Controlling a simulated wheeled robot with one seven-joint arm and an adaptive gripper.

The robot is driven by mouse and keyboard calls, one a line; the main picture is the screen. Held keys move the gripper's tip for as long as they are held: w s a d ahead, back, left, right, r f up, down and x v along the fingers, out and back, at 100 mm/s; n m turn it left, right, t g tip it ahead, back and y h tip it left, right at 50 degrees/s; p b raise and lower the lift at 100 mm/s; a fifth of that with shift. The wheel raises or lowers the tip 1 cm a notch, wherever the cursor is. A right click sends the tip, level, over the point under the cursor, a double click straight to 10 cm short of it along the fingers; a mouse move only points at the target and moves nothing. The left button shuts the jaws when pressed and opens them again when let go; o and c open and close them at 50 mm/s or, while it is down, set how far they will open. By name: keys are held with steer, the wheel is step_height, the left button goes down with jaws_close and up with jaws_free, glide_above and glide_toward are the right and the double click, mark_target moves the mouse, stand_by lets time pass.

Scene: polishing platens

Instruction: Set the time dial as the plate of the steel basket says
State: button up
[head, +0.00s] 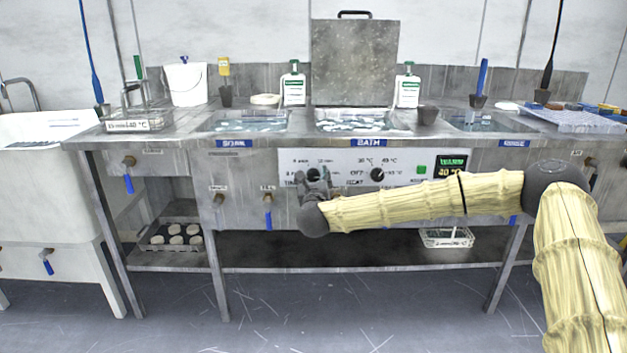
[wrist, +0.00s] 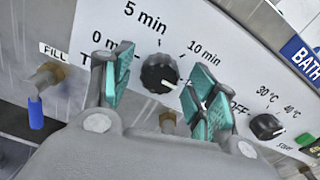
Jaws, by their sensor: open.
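The time dial (wrist: 159,73) is a round black knob with a white mark toward the lower right, below the 10 min label. The labels 0 min, 5 min and 10 min stand around it. My gripper (wrist: 161,87) is open, its teal pads either side of the dial in the picture; I cannot tell whether they touch it. In the head view, my gripper (head: 316,182) covers most of the dial. The steel basket (head: 140,105) stands on the left of the bench. Its plate (head: 128,125) ends in 40 °C; its minutes figure is too blurred to read surely.
The heat dial (wrist: 267,126) is right of the time dial. A green button (head: 421,169) and a display (head: 452,165) reading WARM 40 °C are farther right. The FILL tap with its blue handle (wrist: 36,112) is left. The bath's lid (head: 354,60) stands upright behind the panel.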

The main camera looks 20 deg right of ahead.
steer(key=v, duration=1.2)
steer(key=s+a+f+n+g+y, duration=0.2)
steer(key=s+a+f+n, duration=0.25)
steer(key=f, duration=0.45)
steer(key=s+a+f+n+g+y, duration=0.1)
steer(key=s+a+f+n+y, duration=0.25)
steer(key=a+f+n, duration=0.4)
steer(key=s+a+f+n+g+y, duration=0.25)
steer(key=s+f+n, duration=0.2)
steer(key=f, duration=0.55)
steer(key=s+d+f+n+g, duration=0.1)
steer(key=s+f+n+g, duration=0.2)
steer(key=s+f+n, duration=0.5)
steer(key=s+d+f+n+g, duration=0.1)
steer(key=s+f+n+g, duration=0.25)
steer(key=s+f, duration=0.9)
steer(key=s+d+f+n+g+h, duration=0.1)
steer(key=s+d+n+g+h, duration=0.2)
steer(key=s+d, duration=0.45)
steer(key=s+d+n+g, duration=0.2)
steer(key=s+d+n, duration=0.25)
steer(key=s, duration=0.65)
step_height(320, 180, up, 30)
steer(key=p, duration=3.1)
steer(key=shift+a+r+n, duration=0.15)
steer(key=shift+a+n, duration=0.1)
steer(key=shift+n, duration=0.2)
